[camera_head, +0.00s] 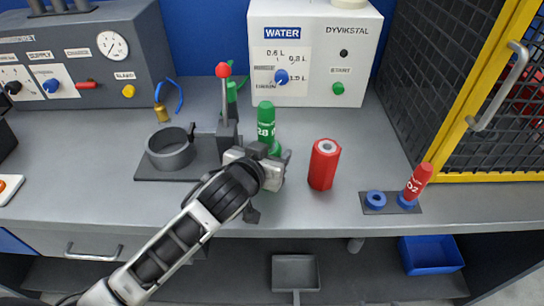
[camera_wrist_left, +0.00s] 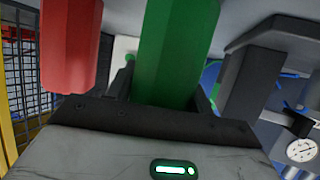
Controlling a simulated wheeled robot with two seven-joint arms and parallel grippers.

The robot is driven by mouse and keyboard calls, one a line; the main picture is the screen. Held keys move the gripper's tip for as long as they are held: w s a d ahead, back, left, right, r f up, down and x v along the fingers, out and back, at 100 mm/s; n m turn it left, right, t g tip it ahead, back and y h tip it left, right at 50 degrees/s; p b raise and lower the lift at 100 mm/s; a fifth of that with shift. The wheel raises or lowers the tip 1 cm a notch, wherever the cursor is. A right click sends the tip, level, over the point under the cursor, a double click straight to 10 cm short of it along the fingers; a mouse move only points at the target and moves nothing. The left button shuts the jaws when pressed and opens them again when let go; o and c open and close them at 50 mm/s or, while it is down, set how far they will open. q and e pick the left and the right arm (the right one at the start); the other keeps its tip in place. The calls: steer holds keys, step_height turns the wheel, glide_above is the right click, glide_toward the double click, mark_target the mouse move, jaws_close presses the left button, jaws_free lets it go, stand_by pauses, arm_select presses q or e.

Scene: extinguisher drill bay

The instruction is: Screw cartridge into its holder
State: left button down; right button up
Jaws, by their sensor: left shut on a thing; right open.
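My left gripper (camera_head: 268,160) is shut on a green hexagonal body (camera_wrist_left: 175,50), which stands between its fingers. In the head view the green labelled cartridge (camera_head: 266,122) is upright at the top of that body. The gripper hides most of the body there, and I cannot tell how far the cartridge is screwed in. A red hexagonal holder (camera_head: 323,168) with a round grey hole in its top stands to the right, apart from the gripper. It also shows in the left wrist view (camera_wrist_left: 68,45). My right gripper is not in view.
A red-knobbed lever stand (camera_head: 226,130) and a grey ring clamp (camera_head: 170,155) are left of the gripper. A red cartridge (camera_head: 418,181) leans in a blue ring on a dark plate, beside an empty blue ring (camera_head: 375,199). A white water box (camera_head: 315,60) stands behind.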

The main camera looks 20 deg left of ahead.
arm_select(q)
steer(key=shift+r, duration=0.3)
arm_select(e)
steer(key=shift+w+a+r, duration=0.1)
steer(key=shift+a+r, duration=0.1)
steer(key=shift+r, duration=0.15)
arm_select(q)
steer(key=shift+f, duration=0.15)
steer(key=c, duration=0.6)
jaws_free()
steer(key=shift+f, duration=0.2)
arm_select(e)
steer(key=shift+d+f, duration=0.1)
steer(key=shift+f, duration=0.05)
arm_select(q)
steer(key=shift+r, duration=0.1)
steer(key=shift+s+r, duration=0.1)
steer(key=shift+s, duration=0.05)
steer(key=shift+v, duration=5.9)
